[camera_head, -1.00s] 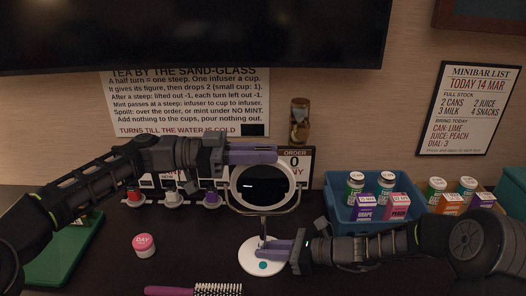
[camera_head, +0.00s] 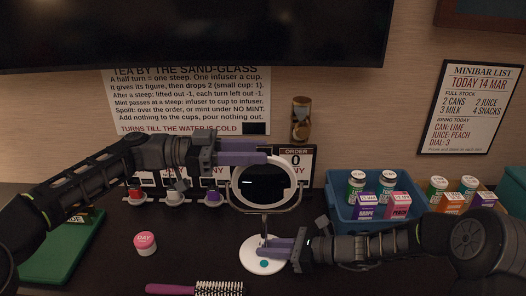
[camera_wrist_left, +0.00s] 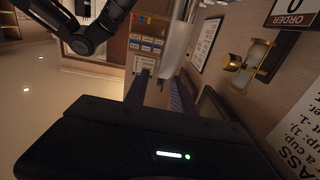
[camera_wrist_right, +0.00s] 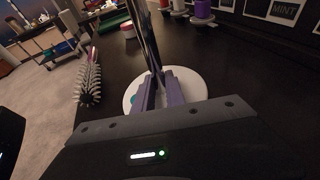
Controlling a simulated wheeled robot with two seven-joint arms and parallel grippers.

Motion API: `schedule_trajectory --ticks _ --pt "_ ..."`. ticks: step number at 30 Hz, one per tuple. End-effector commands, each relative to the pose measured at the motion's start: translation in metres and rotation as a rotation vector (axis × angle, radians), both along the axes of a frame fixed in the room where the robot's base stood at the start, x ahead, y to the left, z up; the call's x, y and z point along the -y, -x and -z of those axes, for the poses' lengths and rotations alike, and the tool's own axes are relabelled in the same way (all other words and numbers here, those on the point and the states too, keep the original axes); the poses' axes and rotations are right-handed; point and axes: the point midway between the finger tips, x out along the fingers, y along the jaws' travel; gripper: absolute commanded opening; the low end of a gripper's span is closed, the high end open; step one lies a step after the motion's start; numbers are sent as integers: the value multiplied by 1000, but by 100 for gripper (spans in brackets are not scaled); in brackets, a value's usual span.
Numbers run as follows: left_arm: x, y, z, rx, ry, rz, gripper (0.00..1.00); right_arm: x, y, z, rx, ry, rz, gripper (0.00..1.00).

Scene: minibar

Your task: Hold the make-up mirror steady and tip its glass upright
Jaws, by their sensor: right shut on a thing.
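The make-up mirror (camera_head: 294,194) stands on its round white base (camera_head: 250,262), its white-rimmed dark glass facing me and looking near upright. My right gripper (camera_head: 264,246) is shut on the stem just above the base. In the right wrist view, the right gripper (camera_wrist_right: 162,75) has the thin stem between its fingers, over the white base (camera_wrist_right: 195,92). My left gripper (camera_head: 262,152) is open at the top of the glass rim. The left wrist view shows the left gripper (camera_wrist_left: 162,80) with its fingers apart and the pale mirror edge (camera_wrist_left: 176,45) just beyond them.
A pink-lidded jar (camera_head: 145,243) and a hairbrush (camera_head: 215,289) lie left of the base. Infuser cups (camera_head: 173,198) and an order sign (camera_head: 302,165) stand behind. A sand-glass (camera_head: 301,119) is above them. A blue crate (camera_head: 345,212) of cans and boxes stands right.

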Motion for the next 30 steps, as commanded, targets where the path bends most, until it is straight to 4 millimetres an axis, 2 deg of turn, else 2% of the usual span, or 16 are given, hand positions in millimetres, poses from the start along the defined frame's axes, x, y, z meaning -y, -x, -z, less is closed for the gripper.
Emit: schedule_trajectory --ticks 9,15,29,30 --pt "-66 -1 0 1 -1 -5 31 -1 0 -2 3 -3 -1 0" --pt "-92 -1 0 1 0 -2 31 -1 0 -2 3 -3 -1 0" --pt "-96 0 0 0 0 0 31 -1 0 -2 3 -3 -1 0" --pt "-96 0 0 1 0 0 31 -1 0 -2 3 -3 -1 19"
